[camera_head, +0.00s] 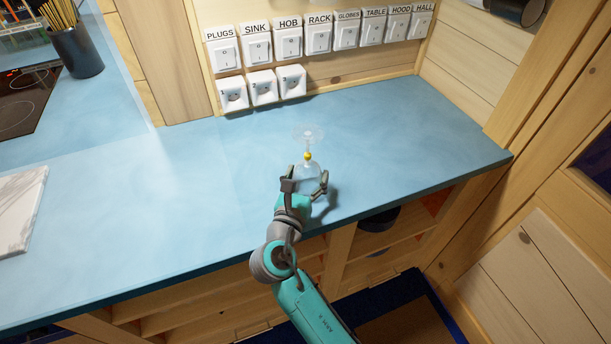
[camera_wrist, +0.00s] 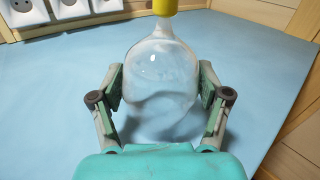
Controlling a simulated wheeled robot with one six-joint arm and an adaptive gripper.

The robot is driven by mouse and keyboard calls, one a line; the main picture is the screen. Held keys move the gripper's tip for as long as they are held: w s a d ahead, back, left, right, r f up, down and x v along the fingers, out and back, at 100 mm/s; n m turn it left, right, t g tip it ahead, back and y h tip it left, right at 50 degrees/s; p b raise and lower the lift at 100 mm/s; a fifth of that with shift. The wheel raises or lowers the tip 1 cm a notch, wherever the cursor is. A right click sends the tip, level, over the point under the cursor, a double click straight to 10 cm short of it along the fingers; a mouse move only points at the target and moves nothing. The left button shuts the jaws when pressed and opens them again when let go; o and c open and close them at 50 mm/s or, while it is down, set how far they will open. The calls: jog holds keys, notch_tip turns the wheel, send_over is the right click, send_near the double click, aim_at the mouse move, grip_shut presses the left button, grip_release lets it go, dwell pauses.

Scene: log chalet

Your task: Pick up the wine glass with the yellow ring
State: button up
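The wine glass (camera_head: 309,176) is clear, with a yellow ring (camera_head: 307,156) on its stem. It appears upside down on the blue counter, its round foot (camera_head: 308,133) uppermost and its bowl down. My gripper (camera_head: 306,186) is around the bowl, with one finger on each side. In the wrist view the bowl (camera_wrist: 160,80) fills the space between the fingers of my gripper (camera_wrist: 160,92), and the yellow ring (camera_wrist: 165,6) is cut by the top edge. The fingers are spread wide, pads very close to the glass. I cannot tell whether they touch it. The rim is hard to make out.
The blue counter (camera_head: 400,150) is clear around the glass. Behind it, a wall panel holds labelled switches (camera_head: 289,42) and several sockets (camera_head: 263,88). A pot of sticks (camera_head: 76,52) and a hob (camera_head: 22,100) are at left. A pale board (camera_head: 18,210) lies at far left.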

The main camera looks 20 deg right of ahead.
aim_at(307, 163)
notch_tip(307, 163, up, 10)
jog(key=shift+r, duration=0.1)
dwell(0.6)
dwell(0.7)
